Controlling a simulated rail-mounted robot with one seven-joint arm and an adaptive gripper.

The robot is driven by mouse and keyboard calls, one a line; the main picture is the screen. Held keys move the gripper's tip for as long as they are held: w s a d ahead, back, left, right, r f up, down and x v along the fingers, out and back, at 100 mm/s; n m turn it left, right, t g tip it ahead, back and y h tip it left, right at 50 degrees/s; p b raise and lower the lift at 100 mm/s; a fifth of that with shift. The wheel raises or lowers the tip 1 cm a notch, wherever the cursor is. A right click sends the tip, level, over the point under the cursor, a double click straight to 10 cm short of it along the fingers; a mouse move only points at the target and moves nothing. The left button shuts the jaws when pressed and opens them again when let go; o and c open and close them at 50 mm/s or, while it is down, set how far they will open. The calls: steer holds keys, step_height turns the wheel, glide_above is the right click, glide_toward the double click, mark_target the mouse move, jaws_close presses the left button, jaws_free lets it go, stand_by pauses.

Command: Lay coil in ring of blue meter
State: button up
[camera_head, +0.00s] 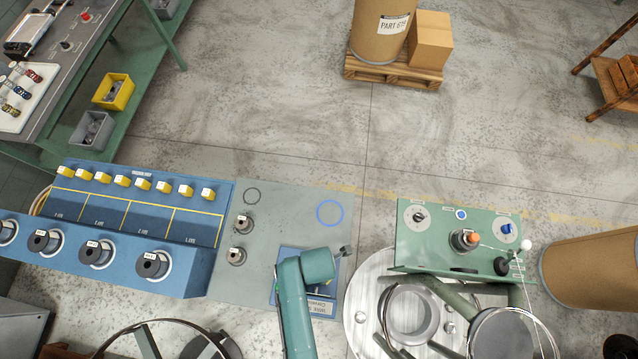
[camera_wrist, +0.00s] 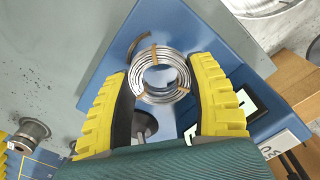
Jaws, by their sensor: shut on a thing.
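The coil (camera_wrist: 182,78) is a ring of bright silver wire bound with tan ties. It sits between the yellow, black-padded fingers of my gripper (camera_wrist: 161,70), which is shut on its outer sides. The coil is over the blue meter (camera_wrist: 212,28) in the wrist view; I cannot tell whether it touches the surface. A dark arc (camera_wrist: 137,42), apparently part of the meter's ring, shows beyond the coil's upper left edge; the rest is hidden. The blue meter (camera_head: 289,252) is largely covered by my arm in the head view, where coil and fingers are hidden.
Two posts (camera_head: 236,256) and a blue circle (camera_head: 330,212) lie on the grey bench plate. A blue spool rack (camera_head: 150,225) stands left. A green control box (camera_head: 458,242) and round machine parts stand right. The floor behind is mostly clear.

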steer(key=shift+f+b, duration=0.6)
steer(key=shift+f, duration=0.5)
steer(key=o, duration=1.3)
